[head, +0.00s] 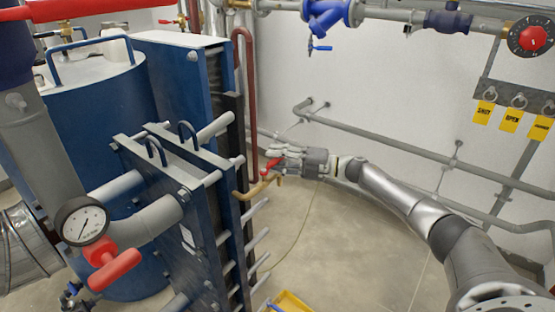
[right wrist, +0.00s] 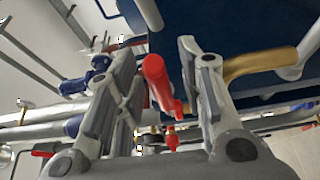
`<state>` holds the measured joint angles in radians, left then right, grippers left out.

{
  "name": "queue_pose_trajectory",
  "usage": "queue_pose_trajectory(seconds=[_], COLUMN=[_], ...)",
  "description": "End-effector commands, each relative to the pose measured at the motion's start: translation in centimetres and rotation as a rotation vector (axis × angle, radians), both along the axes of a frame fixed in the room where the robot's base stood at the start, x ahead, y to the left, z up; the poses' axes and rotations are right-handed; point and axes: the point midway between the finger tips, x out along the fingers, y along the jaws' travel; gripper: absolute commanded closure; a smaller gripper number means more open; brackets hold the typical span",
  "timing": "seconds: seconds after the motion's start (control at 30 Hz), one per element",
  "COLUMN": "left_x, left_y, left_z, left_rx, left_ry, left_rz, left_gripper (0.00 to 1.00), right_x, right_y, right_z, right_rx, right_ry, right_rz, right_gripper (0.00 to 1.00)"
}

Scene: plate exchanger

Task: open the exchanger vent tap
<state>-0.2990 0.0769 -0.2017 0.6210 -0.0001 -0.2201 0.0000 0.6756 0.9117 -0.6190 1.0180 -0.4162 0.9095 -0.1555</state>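The exchanger vent tap is a small tap with a red lever (head: 270,167) on a brass spout (head: 258,188), at the right side of the blue plate exchanger (head: 190,205). My right gripper (head: 272,154) is at the tap, reaching in from the right. In the right wrist view the red lever (right wrist: 158,82) stands between the two spread fingers, nearer the right one. A gap shows between lever and left finger; contact with the right finger is unclear. The brass spout (right wrist: 258,64) runs off behind the right finger. My left gripper is not in view.
A pressure gauge (head: 82,222) and a larger red-handled valve (head: 112,268) stand at the lower left. Grey pipes (head: 400,150) run along the wall behind my right arm. A yellow object (head: 290,301) lies on the otherwise open floor.

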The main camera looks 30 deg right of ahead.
Motion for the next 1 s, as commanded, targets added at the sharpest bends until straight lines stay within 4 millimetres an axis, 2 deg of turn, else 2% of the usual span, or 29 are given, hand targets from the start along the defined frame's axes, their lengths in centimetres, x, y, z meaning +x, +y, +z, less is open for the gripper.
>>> queue_pose_trajectory(seconds=[0.27, 0.7, 1.0], left_x=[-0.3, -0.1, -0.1], left_y=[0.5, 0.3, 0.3], left_z=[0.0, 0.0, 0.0], left_rx=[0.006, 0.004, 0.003], left_ry=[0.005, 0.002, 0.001], left_rz=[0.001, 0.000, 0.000], left_gripper=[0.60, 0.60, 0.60], right_x=[-0.7, -6.8, -8.4], right_y=[-0.8, -7.0, -8.5], right_z=[-0.1, -0.1, 0.0], right_rx=[-0.001, -0.002, 0.000], right_ry=[0.001, 0.004, 0.000], right_rz=[-0.001, -0.002, 0.001], right_gripper=[0.64, 0.64, 0.64])
